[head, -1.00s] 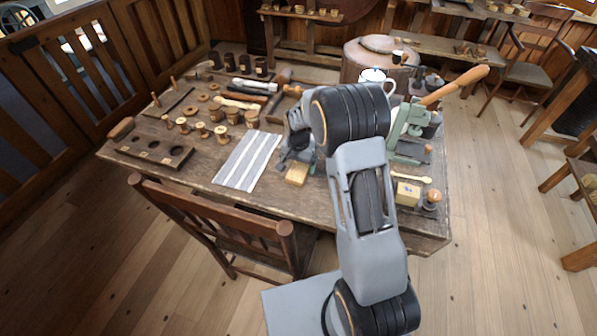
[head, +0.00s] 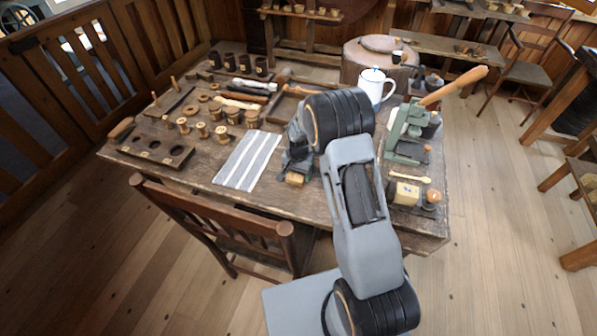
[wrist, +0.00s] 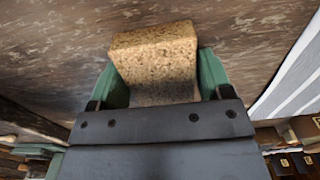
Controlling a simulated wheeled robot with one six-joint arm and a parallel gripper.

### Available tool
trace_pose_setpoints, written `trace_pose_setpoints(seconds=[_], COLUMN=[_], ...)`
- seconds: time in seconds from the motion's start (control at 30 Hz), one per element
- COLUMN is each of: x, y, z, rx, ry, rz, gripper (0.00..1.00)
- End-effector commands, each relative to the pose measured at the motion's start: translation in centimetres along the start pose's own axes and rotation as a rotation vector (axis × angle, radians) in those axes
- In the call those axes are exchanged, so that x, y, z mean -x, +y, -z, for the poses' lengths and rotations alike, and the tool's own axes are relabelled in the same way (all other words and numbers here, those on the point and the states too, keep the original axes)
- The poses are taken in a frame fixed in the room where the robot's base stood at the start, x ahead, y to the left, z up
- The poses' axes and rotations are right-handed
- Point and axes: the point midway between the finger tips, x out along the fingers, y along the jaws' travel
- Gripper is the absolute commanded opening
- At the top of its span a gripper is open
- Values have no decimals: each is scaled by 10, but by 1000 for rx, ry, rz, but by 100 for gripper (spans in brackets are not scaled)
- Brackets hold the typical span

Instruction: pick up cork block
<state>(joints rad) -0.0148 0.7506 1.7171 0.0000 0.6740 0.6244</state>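The cork block (wrist: 155,52), a speckled tan block, lies between the two green fingers of my gripper (wrist: 162,78) in the wrist view. The fingers sit against its left and right sides with no gap that I can see, so my gripper looks shut on it. Part of its sides is hidden by the fingers. In the head view only a small end of the cork block (head: 295,180) shows below my gripper (head: 296,164). It appears to be at the tabletop, near the front edge.
On the wooden table (head: 225,195), a striped cloth (head: 247,160) lies left of my gripper. Several spools (head: 202,130) stand farther left. A green press (head: 405,132), a white jug (head: 374,86) and a yellowish block (head: 405,193) are to the right. A chair (head: 215,210) stands in front.

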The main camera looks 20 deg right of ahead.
Motion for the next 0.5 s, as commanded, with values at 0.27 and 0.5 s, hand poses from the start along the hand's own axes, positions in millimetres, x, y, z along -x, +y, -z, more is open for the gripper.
trace_pose_setpoints(seconds=[0.27,0.5], x=[0,0], y=[0,0], z=[0,0], rx=[0,0], ry=[0,0], rz=[0,0], gripper=[46,42])
